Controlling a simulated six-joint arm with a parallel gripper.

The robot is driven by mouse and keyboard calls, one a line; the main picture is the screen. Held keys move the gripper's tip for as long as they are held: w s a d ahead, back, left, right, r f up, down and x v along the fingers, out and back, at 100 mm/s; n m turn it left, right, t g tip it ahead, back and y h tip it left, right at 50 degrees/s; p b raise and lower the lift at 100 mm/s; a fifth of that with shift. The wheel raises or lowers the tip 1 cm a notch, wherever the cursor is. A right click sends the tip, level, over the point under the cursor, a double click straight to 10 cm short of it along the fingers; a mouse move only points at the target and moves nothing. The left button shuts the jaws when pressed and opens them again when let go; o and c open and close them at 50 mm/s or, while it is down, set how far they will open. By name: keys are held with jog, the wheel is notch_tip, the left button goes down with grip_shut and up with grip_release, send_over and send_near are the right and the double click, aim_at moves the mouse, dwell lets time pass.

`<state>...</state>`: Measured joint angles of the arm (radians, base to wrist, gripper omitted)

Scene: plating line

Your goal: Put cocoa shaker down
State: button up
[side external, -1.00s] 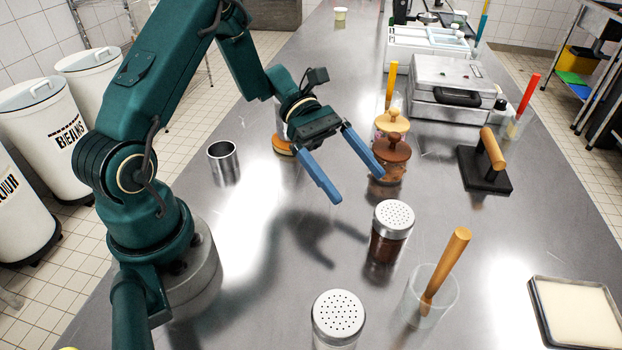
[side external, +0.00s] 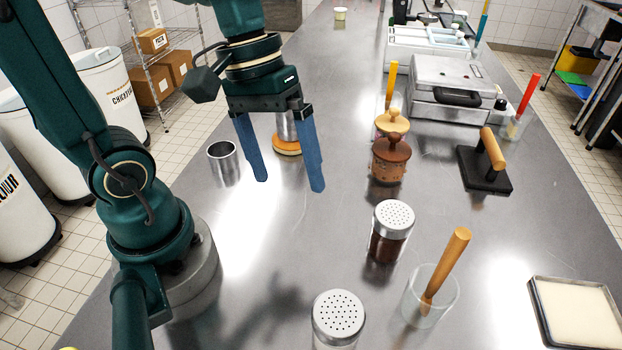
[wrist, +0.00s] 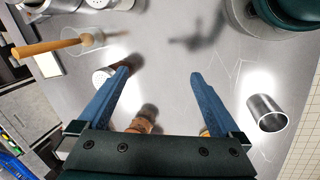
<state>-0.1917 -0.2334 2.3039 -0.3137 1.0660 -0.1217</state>
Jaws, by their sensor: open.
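The cocoa shaker (side external: 388,245), a clear jar of dark brown powder with a perforated metal lid, stands upright on the steel counter (side external: 500,235). In the wrist view a shaker (wrist: 102,77), which appears to be the same one, is partly hidden behind a blue finger. My gripper (side external: 290,185) is open, points down and is empty. It is above the counter, to the left of the cocoa shaker and clear of it. The wrist view shows bare counter between the spread fingers (wrist: 161,74).
A second shaker (side external: 338,318) stands at the front. A glass with a wooden muddler (side external: 440,275) is right of the cocoa shaker. Lidded brown jars (side external: 389,160) stand behind it, a metal cup (side external: 223,163) at left. A pale tray (side external: 578,315) lies front right.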

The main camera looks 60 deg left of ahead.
jog(key=shift+s+a+r+m+t+y, duration=0.4)
jog(key=shift+m+t+y, duration=0.1)
jog(key=shift+m+t, duration=0.35)
jog(key=shift+s+a+r+m+t+y, duration=0.25)
jog(key=shift+a+r+m+t+y, duration=0.2)
jog(key=shift+m+t, duration=0.4)
jog(key=shift+s+a+r+m+t+y, duration=0.35)
jog(key=shift+m+t+y, duration=0.25)
jog(key=shift+m, duration=0.4)
